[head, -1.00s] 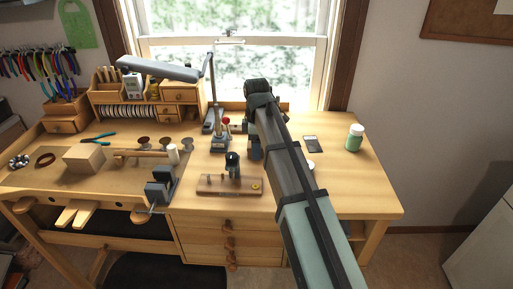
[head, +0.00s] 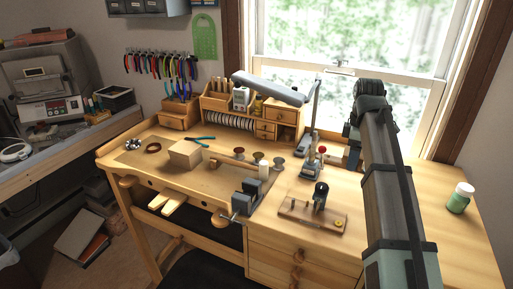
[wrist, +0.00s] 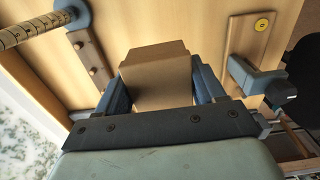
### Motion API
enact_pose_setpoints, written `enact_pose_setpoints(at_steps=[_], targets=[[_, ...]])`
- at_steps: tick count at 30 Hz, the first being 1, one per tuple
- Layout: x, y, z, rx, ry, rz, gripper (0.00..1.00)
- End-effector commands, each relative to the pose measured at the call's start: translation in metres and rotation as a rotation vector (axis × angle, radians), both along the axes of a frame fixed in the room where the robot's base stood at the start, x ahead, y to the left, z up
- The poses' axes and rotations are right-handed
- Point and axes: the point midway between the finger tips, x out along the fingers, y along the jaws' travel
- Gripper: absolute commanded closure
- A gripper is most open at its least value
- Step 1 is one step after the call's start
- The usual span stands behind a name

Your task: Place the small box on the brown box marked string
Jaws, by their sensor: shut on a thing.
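My gripper (wrist: 160,84) is shut on a small plain brown box (wrist: 157,68), with a blue-grey finger on each side of it in the wrist view. The box is held above the wooden bench top; its height cannot be told. In the head view my arm hides the gripper and the held box. Another brown box (head: 186,154) sits on the left part of the bench, apart from my arm. No marking on it can be read at this size.
A wooden organizer (head: 285,115) and lamp (head: 270,87) stand at the back. A green jar (head: 459,198) is far right.

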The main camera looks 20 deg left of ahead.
Motion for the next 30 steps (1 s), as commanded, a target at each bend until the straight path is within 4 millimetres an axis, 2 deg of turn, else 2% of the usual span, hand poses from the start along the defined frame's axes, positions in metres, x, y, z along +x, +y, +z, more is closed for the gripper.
enact_pose_setpoints(at_steps=[5,12,16,20,24,30], targets=[[0.010,0.006,0.005,0.000,0.000,0.002,0.60],[0.044,0.031,0.027,0.000,-0.001,0.016,0.60],[0.052,0.049,0.042,0.001,-0.002,0.051,0.60],[0.038,0.062,0.055,0.000,-0.001,0.117,0.60],[0.015,0.070,0.063,0.001,-0.003,0.192,0.60],[-0.017,0.082,0.069,0.006,-0.022,0.289,0.60]])
